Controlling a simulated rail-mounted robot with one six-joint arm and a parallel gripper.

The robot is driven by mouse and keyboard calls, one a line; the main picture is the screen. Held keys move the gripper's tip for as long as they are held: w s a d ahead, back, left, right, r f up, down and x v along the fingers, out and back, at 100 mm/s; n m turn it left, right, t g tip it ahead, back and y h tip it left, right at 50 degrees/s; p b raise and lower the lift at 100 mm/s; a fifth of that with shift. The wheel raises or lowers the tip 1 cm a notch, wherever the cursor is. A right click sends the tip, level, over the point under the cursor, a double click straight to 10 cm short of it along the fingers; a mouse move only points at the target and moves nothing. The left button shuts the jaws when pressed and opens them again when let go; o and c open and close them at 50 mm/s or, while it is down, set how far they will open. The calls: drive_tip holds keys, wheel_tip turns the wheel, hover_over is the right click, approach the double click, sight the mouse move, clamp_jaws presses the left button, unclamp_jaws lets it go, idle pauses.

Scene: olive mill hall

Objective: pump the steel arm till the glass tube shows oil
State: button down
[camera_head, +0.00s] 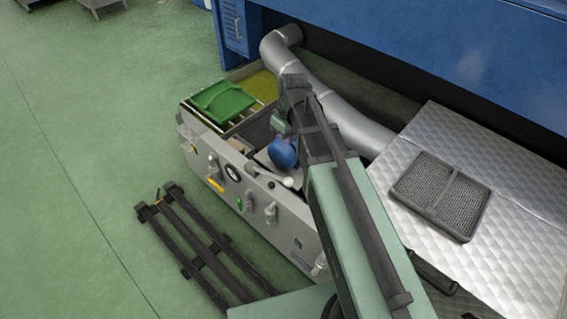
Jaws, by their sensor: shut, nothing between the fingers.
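A grey machine box (228,195) stands left of my arm, with fittings along its front. A round dial (233,172) and a small green part (239,204) sit on that front. I cannot tell which fitting is the glass tube, or whether any oil shows. A pale rounded knob (289,182) is at the box's upper edge beside my arm; I cannot tell whether it belongs to the steel arm. My gripper (279,130) is above the box, near a blue rounded part (283,153). It looks shut and empty; its fingertips are small and partly hidden by my arm.
A green lid-like panel (223,102) lies over the box's left end. A silver duct (335,112) runs behind my arm. A quilted silver surface (520,205) with a dark mesh panel (440,195) is at right. Dark rails (195,245) lie on the floor; open floor is at left.

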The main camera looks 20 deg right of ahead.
drive_tip(key=f+b, duration=0.4)
drive_tip(key=s+f+b, duration=0.1)
drive_tip(key=f+b, duration=0.8)
drive_tip(key=shift+s+a+f+b, duration=0.15)
drive_tip(key=shift+s+a+b, duration=0.05)
drive_tip(key=shift+b, duration=0.2)
drive_tip(key=shift+s+f, duration=0.1)
drive_tip(key=shift+s, duration=0.1)
drive_tip(key=s+f+b, duration=0.1)
drive_tip(key=f+b, duration=0.1)
drive_tip(key=b, duration=0.1)
drive_tip(key=s+d+f+t+y+b, duration=0.1)
drive_tip(key=f+b, duration=0.2)
drive_tip(key=s+d+f+t+b, duration=0.1)
drive_tip(key=f+b, duration=0.2)
drive_tip(key=shift+f, duration=0.2)
drive_tip(key=shift+s+d+r, duration=0.1)
drive_tip(key=shift+s, duration=0.1)
